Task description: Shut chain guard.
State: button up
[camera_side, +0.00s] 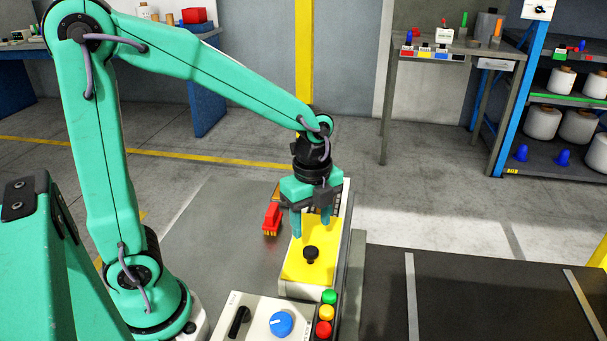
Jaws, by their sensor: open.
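The chain guard looks to be the yellow panel (300,268) on a pale box to the right of my arm's base. A black knob (311,254) stands up from the panel's front part. My gripper (311,231) points down over the panel, behind the knob in this view. Its two teal fingers are apart with nothing between them. I cannot tell whether the fingertips touch the panel.
A red brush (271,220) lies left of the panel. In front stands a control box (262,318) with a blue dial (281,323) and a stack of green, yellow and red lamps (326,313). A dark belt (470,300) runs off to the right. The grey tabletop at left (225,230) is mostly clear.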

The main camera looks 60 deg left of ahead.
aim_at(311, 250)
jog(key=shift+f, duration=3.6)
jog(key=shift+a, duration=0.1)
grip_shut()
